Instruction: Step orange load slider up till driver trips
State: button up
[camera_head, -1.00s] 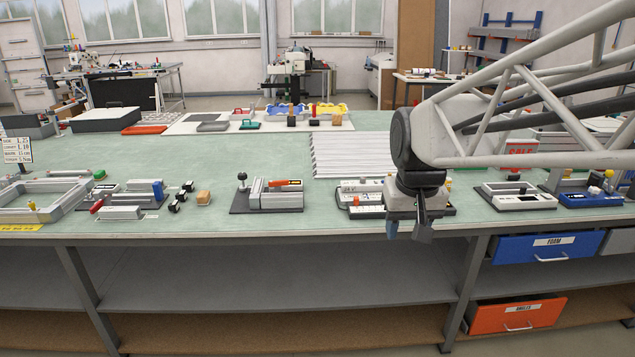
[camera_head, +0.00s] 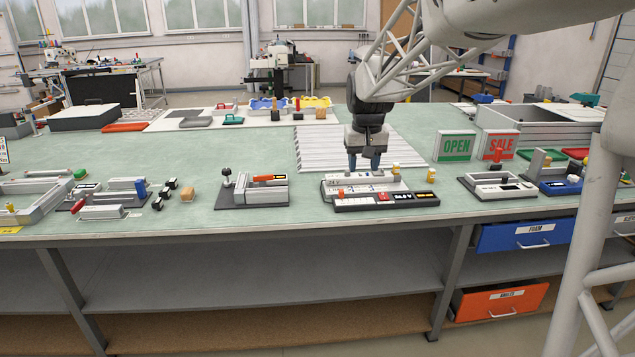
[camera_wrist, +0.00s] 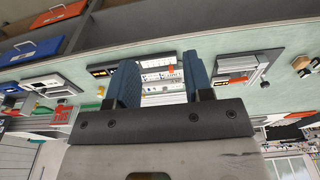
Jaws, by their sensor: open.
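A tester with a long dark front panel (camera_head: 420,199) and a white terminal strip (camera_head: 340,182) behind it stands near the table's front edge. A small orange slider knob (camera_head: 341,193) sits toward the panel's left end. It also shows in the wrist view (camera_wrist: 171,69), where the picture is upside down. A red part and a small display are further right on the panel; the readout is too small to read. My gripper (camera_head: 364,161) is open, pointing down above the strip, behind and right of the orange knob. In the wrist view my fingers (camera_wrist: 160,85) frame the strip.
A grey fixture with an orange handle (camera_head: 270,178) and an upright black knob is to the left. A ribbed white mat (camera_head: 315,150) lies behind.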

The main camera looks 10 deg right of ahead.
jog(key=w+f, duration=0.4)
jog(key=w, duration=0.6)
jog(key=w+f, duration=0.4)
jog(key=w, duration=0.6)
jog(key=g, duration=0.1)
send_over(342, 191)
jog(key=f, duration=1.1)
jog(key=shift+s+a+f, duration=0.1)
jog(key=shift+s+f, duration=0.15)
jog(key=shift+w+f, duration=0.3)
jog(key=shift+w, duration=0.05)
jog(key=shift+f, duration=0.1)
jog(key=shift+f, duration=3.8)
grip_shut()
